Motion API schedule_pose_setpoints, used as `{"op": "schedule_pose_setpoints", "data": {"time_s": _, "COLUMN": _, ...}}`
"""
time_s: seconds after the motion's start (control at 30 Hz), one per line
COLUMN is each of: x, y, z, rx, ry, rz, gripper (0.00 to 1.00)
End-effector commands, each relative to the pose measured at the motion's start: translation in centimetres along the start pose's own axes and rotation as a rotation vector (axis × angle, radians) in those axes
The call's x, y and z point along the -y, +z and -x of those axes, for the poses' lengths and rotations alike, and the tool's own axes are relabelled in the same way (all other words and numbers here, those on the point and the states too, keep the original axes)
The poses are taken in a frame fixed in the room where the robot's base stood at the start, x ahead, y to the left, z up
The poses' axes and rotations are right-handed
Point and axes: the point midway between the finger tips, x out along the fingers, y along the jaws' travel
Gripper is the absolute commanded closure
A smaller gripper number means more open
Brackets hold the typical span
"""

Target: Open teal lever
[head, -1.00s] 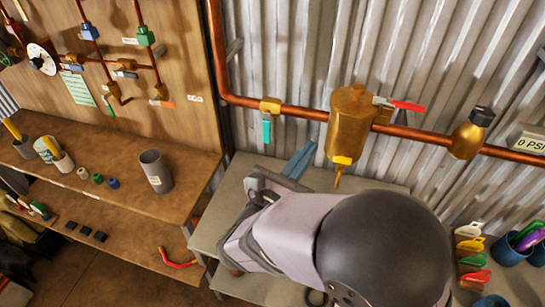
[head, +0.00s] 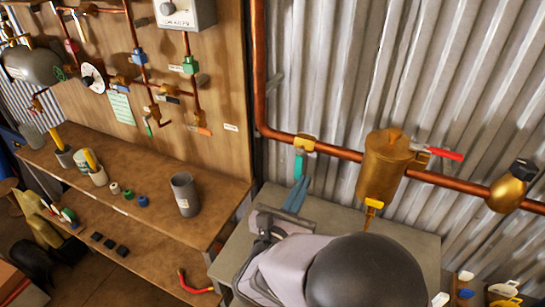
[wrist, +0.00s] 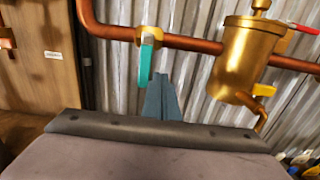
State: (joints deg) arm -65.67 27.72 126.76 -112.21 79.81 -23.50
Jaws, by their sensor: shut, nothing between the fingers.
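The teal lever (head: 299,163) hangs straight down from a brass valve (head: 304,141) on the copper pipe, left of the brass canister. It also shows in the wrist view (wrist: 145,65), just up and left of my fingertips. My gripper (head: 300,190) is shut and empty, its blue-grey fingers together and pointing up toward the lever. In the wrist view the fingers (wrist: 160,95) appear just right of and below the lever's lower end. I cannot tell whether they touch it.
The copper pipe (head: 340,152) runs along the corrugated wall. A brass canister (head: 385,165) with a red lever (head: 442,153) and a yellow lever (head: 373,203) is to the right. A wooden panel and shelf with a grey cup (head: 185,195) stand left. The grey bench is below.

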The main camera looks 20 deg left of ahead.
Motion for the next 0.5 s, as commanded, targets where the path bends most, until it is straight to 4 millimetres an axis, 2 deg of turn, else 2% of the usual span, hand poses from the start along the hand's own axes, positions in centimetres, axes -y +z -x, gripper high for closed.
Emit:
{"op": "schedule_pose_setpoints", "data": {"time_s": 0.27, "x": 0.1, "y": 0.0, "z": -2.6, "rx": 0.000, "ry": -0.002, "rz": 0.000, "gripper": 1.00}}
{"op": "schedule_pose_setpoints", "data": {"time_s": 0.5, "x": -2.1, "y": -0.7, "z": -2.5, "rx": -0.001, "ry": 0.001, "rz": 0.000, "gripper": 1.00}}
